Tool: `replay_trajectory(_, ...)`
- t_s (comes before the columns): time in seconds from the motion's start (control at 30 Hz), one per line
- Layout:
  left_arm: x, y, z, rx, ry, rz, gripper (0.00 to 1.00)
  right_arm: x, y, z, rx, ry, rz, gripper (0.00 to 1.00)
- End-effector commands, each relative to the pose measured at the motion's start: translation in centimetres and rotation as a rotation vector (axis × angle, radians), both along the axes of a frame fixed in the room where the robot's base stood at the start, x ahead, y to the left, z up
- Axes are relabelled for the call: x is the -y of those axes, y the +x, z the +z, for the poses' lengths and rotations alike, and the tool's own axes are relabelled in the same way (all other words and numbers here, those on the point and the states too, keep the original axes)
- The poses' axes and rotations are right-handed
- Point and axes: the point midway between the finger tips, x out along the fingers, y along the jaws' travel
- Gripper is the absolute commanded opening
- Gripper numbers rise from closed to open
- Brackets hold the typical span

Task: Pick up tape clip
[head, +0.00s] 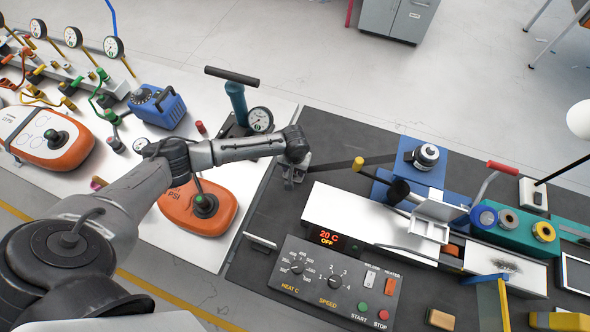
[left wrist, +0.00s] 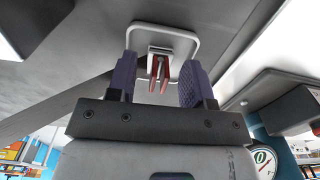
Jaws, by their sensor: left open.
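The tape clip (left wrist: 160,50) shows in the left wrist view as a pale metal bracket with a rounded loop and two red prongs. My left gripper (left wrist: 160,78) is open, with one purple finger on each side of the prongs. I cannot tell whether either finger touches the clip. In the head view my left gripper (head: 293,172) is at the left part of the dark bench, at the left end of a dark strip (head: 340,163). The wrist and gripper hide most of the clip there. My right gripper is not in view.
A heater machine with a control panel (head: 333,286) and white top stands just in front and to the right. A hand pump with a gauge (head: 260,119) stands behind and left. An orange PSI pump (head: 198,207) lies below my left arm.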

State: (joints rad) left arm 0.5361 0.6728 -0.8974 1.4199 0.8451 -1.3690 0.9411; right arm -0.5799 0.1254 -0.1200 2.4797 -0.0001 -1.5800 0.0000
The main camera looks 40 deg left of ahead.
Motion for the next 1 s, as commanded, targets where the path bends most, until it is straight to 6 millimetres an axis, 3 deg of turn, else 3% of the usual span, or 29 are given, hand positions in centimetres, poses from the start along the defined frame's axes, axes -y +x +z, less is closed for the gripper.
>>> replay_trajectory(0.07,0.01,-0.01,0.02,0.000,0.000,0.000,0.47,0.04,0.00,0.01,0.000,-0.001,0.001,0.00)
replay_trajectory(0.57,-0.01,0.00,0.05,0.000,0.000,0.000,0.00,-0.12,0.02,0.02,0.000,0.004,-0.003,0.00)
replay_trajectory(1.0,0.00,0.03,0.64,0.000,0.000,0.000,0.00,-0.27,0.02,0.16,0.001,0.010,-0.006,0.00)
